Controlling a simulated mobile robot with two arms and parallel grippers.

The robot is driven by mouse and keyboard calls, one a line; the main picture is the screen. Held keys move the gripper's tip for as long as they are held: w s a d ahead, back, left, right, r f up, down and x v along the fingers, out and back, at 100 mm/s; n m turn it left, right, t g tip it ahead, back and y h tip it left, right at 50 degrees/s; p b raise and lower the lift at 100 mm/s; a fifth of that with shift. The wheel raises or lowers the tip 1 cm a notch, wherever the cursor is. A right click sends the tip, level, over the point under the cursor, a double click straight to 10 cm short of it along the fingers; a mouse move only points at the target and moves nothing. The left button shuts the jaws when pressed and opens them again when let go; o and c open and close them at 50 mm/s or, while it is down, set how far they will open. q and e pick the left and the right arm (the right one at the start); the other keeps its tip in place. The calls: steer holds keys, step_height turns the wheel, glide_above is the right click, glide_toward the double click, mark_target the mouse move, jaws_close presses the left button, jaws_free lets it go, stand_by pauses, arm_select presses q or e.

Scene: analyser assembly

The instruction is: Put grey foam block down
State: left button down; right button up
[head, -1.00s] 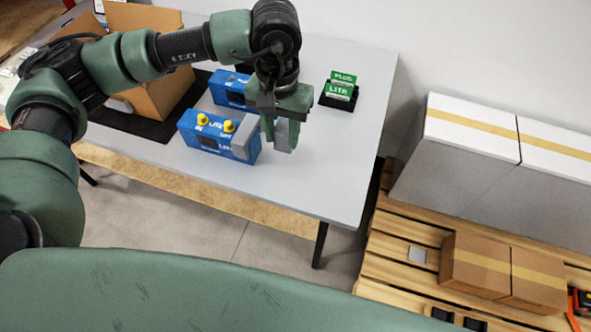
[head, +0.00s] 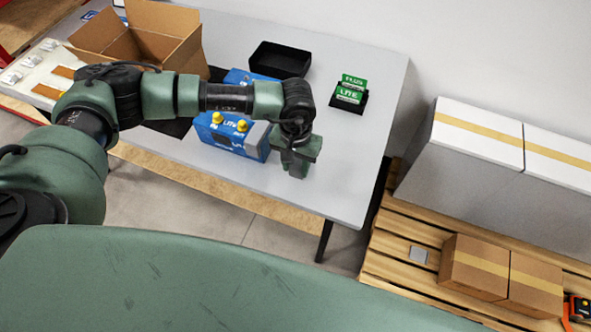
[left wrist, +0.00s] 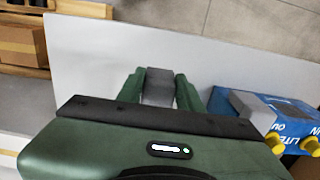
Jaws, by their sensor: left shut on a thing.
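My left gripper (head: 296,165) is shut on a grey foam block (left wrist: 158,87). The block sits between the two green fingers in the left wrist view and is mostly hidden behind them in the head view. The gripper is over the grey table (head: 335,188), to the right of the near blue analyser (head: 225,137) and apart from it. I cannot tell whether the block touches the table. The near analyser has two yellow knobs and a grey end piece (head: 257,141); it also shows in the left wrist view (left wrist: 285,112). My right gripper is not in view.
A second blue analyser is partly hidden behind my arm. An open cardboard box (head: 150,45), a black tray (head: 280,59) and a stand with green PLUS and LITE cards (head: 350,91) are farther back. The table's right front area is clear.

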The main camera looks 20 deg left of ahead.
arm_select(q)
step_height(320, 180, down, 4)
steer(key=shift+r+p, duration=0.2)
steer(key=shift+p, duration=0.25)
steer(key=shift+f, duration=0.2)
steer(key=shift+f, duration=0.2)
steer(key=c, duration=0.9)
jaws_free()
steer(key=shift+r, duration=0.1)
